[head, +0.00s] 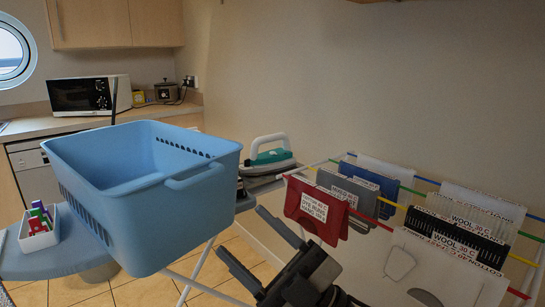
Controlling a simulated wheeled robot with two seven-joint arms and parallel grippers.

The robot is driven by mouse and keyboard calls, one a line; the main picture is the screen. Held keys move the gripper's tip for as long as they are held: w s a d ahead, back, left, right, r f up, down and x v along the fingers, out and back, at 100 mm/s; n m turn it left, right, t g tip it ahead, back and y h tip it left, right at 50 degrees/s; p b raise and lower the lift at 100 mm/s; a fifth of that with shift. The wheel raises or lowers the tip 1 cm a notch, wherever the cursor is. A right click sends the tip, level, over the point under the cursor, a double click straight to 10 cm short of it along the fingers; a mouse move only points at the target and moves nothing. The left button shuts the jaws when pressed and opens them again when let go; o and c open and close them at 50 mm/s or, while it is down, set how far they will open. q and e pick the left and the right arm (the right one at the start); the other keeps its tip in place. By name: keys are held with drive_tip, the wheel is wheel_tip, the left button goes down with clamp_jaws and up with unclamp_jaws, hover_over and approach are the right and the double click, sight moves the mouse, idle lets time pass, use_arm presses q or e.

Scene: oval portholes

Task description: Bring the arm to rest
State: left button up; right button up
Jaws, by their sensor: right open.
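My right gripper (240,230) is at the bottom middle of the head view. Its two dark fingers are spread apart, pointing up and to the left, and nothing shows between them. The fingers appear just right of and below the blue basket (205,190); I cannot tell whether they are close to it in depth. The red cloth (316,209) on the drying rack appears above and right of the gripper. I cannot make out my left gripper.
The basket stands on the ironing board (60,262), with a white tray of colored pegs (24,238) at left. An iron (268,156) sits behind. The rack with labelled cloths (460,228) fills the right. A microwave (88,95) is on the back counter. Tiled floor shows below.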

drive_tip(key=w+d+f+m+t+h, duration=0.2)
drive_tip(key=d+f+m+t+h, duration=0.4)
drive_tip(key=f+m+t+h, duration=0.5)
drive_tip(key=s+d+f+m+g+h+p, duration=0.1)
drive_tip(key=s+d+f+m+g+h, duration=0.3)
drive_tip(key=f, duration=0.6)
drive_tip(key=s+d+f+m+g+h+p, duration=0.1)
drive_tip(key=s+d+f+m+g+h, duration=0.4)
drive_tip(key=s+f, duration=0.4)
drive_tip(key=shift+s+d+f+m+g, duration=0.2)
drive_tip(key=shift+d+f+m+g, duration=0.45)
drive_tip(key=shift+m, duration=0.25)
